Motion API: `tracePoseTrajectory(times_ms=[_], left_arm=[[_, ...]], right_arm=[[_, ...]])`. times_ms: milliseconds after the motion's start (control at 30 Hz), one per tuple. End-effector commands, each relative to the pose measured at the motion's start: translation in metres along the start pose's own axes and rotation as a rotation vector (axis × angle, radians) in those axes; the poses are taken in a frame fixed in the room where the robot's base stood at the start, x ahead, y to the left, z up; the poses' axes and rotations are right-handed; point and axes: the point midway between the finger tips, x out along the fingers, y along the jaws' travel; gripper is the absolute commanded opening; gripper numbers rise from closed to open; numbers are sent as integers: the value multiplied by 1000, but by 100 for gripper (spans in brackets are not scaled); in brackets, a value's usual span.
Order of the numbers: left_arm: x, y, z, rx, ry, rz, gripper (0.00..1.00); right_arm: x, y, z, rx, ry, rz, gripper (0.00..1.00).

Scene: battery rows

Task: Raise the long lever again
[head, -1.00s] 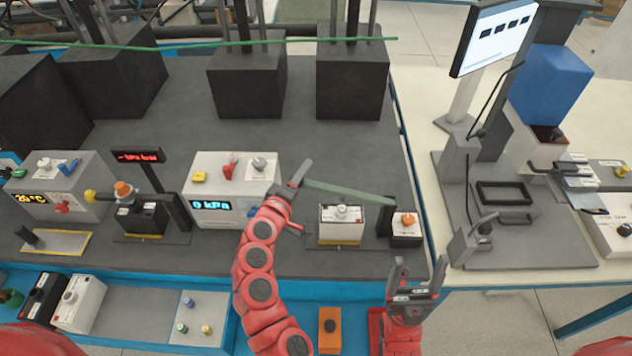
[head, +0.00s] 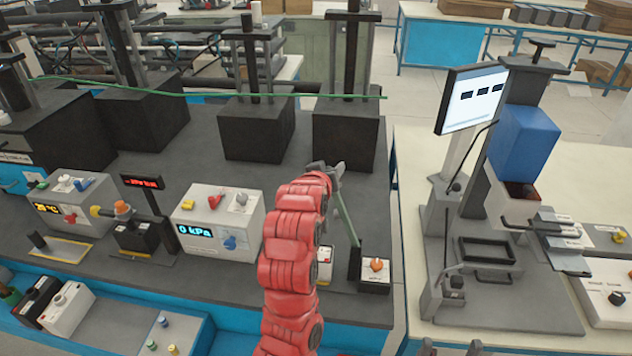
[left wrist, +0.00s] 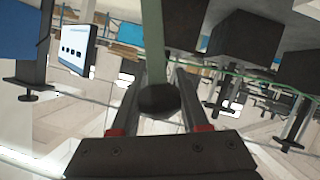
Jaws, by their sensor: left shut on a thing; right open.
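The long grey-green lever (head: 346,213) rises steeply from its dark post (head: 355,262), leaning to the left toward its top. My left gripper (head: 333,170) is shut on the lever's upper end. In the left wrist view the lever (left wrist: 153,40) runs away from the gripper (left wrist: 160,105), with its dark round knob (left wrist: 158,98) between the fingers. The white battery (head: 325,268) by the lever is mostly hidden behind my red left arm. My right gripper (head: 450,346) is open and empty; only its fingertips show at the bottom edge.
A small box with an orange knob (head: 376,266) stands right of the lever post. A 0 kPa box (head: 205,222) is left of my arm. Dark blocks (head: 346,140) stand behind the lever. A screen (head: 472,98) and press are on the right table.

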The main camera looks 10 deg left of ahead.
Motion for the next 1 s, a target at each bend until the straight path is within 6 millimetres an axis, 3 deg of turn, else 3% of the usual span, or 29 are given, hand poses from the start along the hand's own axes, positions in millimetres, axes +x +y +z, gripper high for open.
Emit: tracePoseTrajectory(times_ms=[100,333,900,933,1000], left_arm=[[1,19,4,66,-2,-19,0],[3,36,8,144,-10,-56,0],[3,44,10,172,-15,-66,0],[3,44,10,172,-15,-66,49],[3,44,10,172,-14,-66,61]], right_arm=[[-8,0,1,0,0,0,75],[-15,-1,2,0,0,0,75],[-16,-1,3,0,0,0,75],[-16,-1,3,0,0,0,75],[-16,-1,3,0,0,0,75]])
